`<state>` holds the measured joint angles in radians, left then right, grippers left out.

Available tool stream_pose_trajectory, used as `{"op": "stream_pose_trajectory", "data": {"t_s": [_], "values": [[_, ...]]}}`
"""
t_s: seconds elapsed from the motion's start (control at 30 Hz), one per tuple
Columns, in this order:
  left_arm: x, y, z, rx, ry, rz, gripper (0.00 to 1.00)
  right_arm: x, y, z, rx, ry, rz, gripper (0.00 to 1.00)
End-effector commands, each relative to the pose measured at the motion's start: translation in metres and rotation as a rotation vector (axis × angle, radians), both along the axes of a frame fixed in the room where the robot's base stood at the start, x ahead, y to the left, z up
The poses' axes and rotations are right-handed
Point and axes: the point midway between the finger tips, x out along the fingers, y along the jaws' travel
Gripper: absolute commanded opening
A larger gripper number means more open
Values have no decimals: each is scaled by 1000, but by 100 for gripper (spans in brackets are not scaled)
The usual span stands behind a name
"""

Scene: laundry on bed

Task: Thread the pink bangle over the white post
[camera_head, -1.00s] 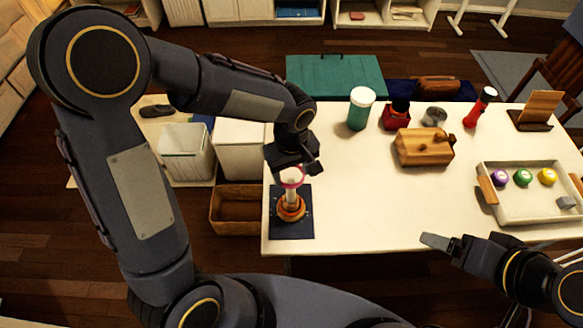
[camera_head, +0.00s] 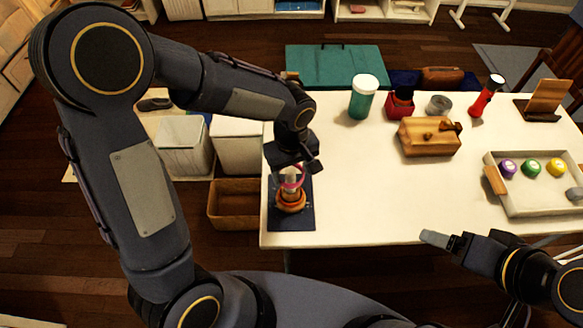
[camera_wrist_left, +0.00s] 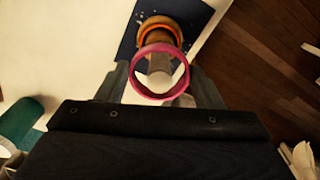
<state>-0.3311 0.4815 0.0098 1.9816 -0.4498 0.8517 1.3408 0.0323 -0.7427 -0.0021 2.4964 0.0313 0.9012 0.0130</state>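The pink bangle (camera_head: 299,184) is at my left gripper (camera_head: 299,166), directly over the white post (camera_head: 291,186). In the left wrist view the pink bangle (camera_wrist_left: 135,82) sits between the two fingers of the left gripper (camera_wrist_left: 163,88), which appear shut on its sides. The post (camera_wrist_left: 160,66) shows through its opening; I cannot tell whether the bangle is around the post top or just above it. The post stands upright on an orange-brown round base (camera_head: 291,205) on a dark blue mat (camera_head: 301,222). My right gripper (camera_head: 446,241) is by the table's front edge, its finger gap unclear.
The white table (camera_head: 365,200) is clear right of the mat. A green jar (camera_head: 362,102), red item (camera_head: 400,103), wooden box (camera_head: 428,140) and red flashlight (camera_head: 487,96) stand farther back. A tray (camera_head: 515,205) with coloured round pieces is at right. A brown basket (camera_head: 232,207) is left below.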

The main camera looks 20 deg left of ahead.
Motion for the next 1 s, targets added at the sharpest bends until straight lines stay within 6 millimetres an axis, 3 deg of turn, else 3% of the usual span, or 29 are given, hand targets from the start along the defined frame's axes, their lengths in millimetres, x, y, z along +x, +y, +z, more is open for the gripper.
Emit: {"op": "stream_pose_trajectory", "data": {"t_s": [0.17, 0.47, 0.8, 1.0], "values": [[0, 0, 0, 0, 0, 0, 82, 0, 0, 0, 0, 0, 0, 82], [0, 0, 3, 1, -1, 0, 82, 0, 0, 0, 0, 0, 0, 82], [1, 0, 55, -3, -5, 1, 82, 0, 0, 0, 0, 0, 0, 82], [0, 0, 75, 0, -1, -2, 82, 0, 0, 0, 0, 0, 0, 82]]}}
